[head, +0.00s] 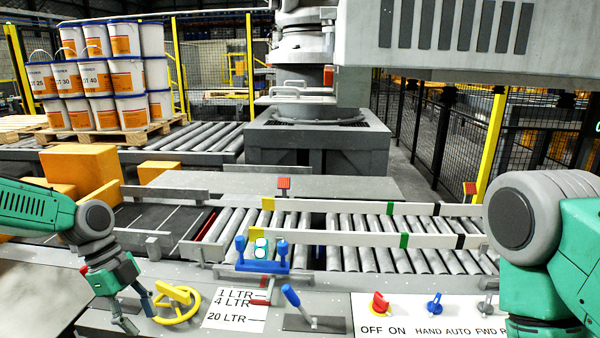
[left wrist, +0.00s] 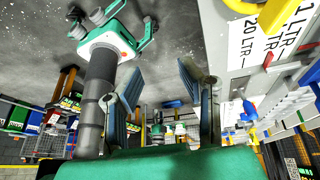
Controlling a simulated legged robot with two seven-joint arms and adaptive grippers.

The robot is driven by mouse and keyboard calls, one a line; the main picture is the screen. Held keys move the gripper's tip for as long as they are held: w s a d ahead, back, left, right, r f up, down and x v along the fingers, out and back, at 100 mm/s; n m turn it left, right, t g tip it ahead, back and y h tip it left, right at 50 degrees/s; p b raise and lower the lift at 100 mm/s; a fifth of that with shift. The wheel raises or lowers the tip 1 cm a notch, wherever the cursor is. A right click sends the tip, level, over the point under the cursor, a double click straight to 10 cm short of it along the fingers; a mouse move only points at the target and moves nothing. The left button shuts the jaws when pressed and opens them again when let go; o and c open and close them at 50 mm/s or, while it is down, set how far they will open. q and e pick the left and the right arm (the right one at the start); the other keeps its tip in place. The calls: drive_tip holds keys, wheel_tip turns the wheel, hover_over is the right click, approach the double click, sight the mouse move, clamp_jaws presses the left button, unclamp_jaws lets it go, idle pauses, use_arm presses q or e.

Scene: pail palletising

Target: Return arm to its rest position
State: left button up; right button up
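My left gripper (head: 137,312) hangs at the lower left in the head view, at the end of my green and grey left arm. It points down beside the yellow handwheel (head: 177,304), and I cannot tell whether it touches the wheel. Its two fingers stand apart with nothing between them. The fingers also show apart and empty in the left wrist view (left wrist: 165,105). My right arm is bent at the right edge in the head view. Its gripper is not clearly seen.
The control panel (head: 450,312) with red and blue knobs runs along the front. A blue lever (head: 291,297) stands near the size labels (head: 236,309). Behind lie the roller conveyor (head: 370,262) and yellow boxes (head: 85,166). White pails (head: 97,80) are stacked on a pallet at the back left.

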use_arm(q)
drive_tip(key=s+d+f+n+b, duration=0.1)
drive_tip(key=s+d+f+n, duration=0.4)
drive_tip(key=s+f, duration=0.25)
drive_tip(key=s+d+f+n+b, duration=0.1)
drive_tip(key=s+d+f+n, duration=0.3)
drive_tip(key=s+d+f, duration=0.4)
drive_tip(key=s+a+f+n+t+y, duration=0.1)
drive_tip(key=s+a+f+n+y, duration=0.1)
drive_tip(key=s, duration=0.6)
drive_tip(key=s+a+f+n+t+y, duration=0.1)
drive_tip(key=s+a+f+n+y, duration=0.1)
drive_tip(key=s+a+n, duration=0.5)
drive_tip(key=shift+s+a+f+n+b, duration=0.35)
drive_tip(key=shift+f+n, duration=0.55)
drive_tip(key=shift+n, duration=0.3)
drive_tip(key=shift+d, duration=0.1)
drive_tip(key=shift+w, duration=0.1)
